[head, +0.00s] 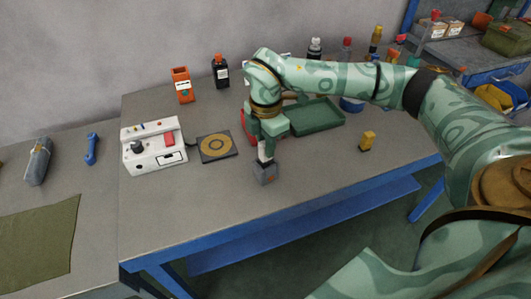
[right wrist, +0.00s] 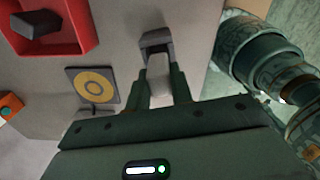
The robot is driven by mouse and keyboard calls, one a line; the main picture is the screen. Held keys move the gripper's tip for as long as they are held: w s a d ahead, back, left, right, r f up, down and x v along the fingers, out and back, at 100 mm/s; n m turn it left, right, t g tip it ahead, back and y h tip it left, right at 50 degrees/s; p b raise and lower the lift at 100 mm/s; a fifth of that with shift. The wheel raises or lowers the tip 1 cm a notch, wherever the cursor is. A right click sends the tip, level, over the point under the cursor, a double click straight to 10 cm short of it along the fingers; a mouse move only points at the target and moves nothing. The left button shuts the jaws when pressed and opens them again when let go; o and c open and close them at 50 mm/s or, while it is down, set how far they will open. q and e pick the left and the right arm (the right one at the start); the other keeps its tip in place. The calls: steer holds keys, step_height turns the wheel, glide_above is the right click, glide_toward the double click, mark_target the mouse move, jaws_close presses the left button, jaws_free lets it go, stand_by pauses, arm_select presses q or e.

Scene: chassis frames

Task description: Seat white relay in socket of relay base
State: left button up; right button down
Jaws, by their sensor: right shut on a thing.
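The white relay (head: 262,155) is between the fingers of my right gripper (head: 265,148), above the grey relay base (head: 265,175) near the table's front edge. In the right wrist view the gripper (right wrist: 160,88) is shut on the relay (right wrist: 158,68), and the relay's far end meets the relay base (right wrist: 155,38). The relay looks upright and lined up with the base. I cannot tell how deep it sits, as the socket opening is hidden. My left gripper is not in view.
A white device (head: 153,147) and a dark pad with a yellow ring (head: 218,147) lie to the left. A green tray (head: 318,118) stands behind, beside a partly hidden red tray (right wrist: 73,45). A yellow block (head: 367,141) is to the right. The front table edge is close.

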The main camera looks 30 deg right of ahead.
step_height(320, 180, down, 4)
steer(key=shift+w+d+r+b, duration=0.1)
steer(key=shift+w+r+b, duration=0.1)
steer(key=shift+b, duration=0.25)
steer(key=c, duration=1.2)
jaws_free()
steer(key=shift+s+r, duration=0.1)
steer(key=shift+r, duration=0.05)
steer(key=shift+c, duration=0.2)
step_height(320, 180, up, 12)
steer(key=p, duration=0.3)
